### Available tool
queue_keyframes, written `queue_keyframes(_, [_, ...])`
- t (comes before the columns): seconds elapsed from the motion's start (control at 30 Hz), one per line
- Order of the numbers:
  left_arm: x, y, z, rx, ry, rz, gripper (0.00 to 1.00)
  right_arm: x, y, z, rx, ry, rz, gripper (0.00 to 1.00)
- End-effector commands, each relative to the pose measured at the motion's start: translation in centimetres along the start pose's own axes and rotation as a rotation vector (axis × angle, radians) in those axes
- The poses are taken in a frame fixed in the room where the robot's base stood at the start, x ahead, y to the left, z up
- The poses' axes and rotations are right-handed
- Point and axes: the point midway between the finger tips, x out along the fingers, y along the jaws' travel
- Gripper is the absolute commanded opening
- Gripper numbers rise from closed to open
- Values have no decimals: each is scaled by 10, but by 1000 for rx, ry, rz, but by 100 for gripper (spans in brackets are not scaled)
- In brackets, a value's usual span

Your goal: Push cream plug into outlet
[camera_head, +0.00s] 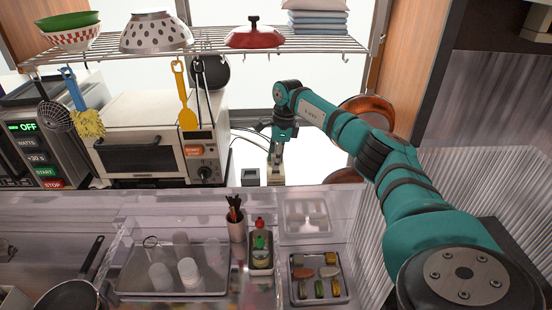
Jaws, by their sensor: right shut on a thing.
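My right gripper (275,153) reaches down behind the counter, right of the toaster oven. It is shut on a small cream piece (275,174), which looks like the cream plug; the fingers hide much of it. A small dark box (250,177) stands just left of it and may be the outlet, but it is too small to tell. Whether the plug touches an outlet cannot be made out. My left gripper is not in view.
A toaster oven (150,140) stands left of the gripper, with thin cables beside it. A wire shelf (210,48) with bowls and hanging utensils is above. Copper pans (367,106) hang close behind my right arm.

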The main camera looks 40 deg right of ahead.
Motion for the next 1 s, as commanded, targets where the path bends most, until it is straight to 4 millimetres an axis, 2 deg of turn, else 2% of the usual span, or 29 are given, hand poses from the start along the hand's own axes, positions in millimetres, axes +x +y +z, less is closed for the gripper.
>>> queue_keyframes(1.0, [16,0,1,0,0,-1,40,24,0,-3,0,-1,0,0])
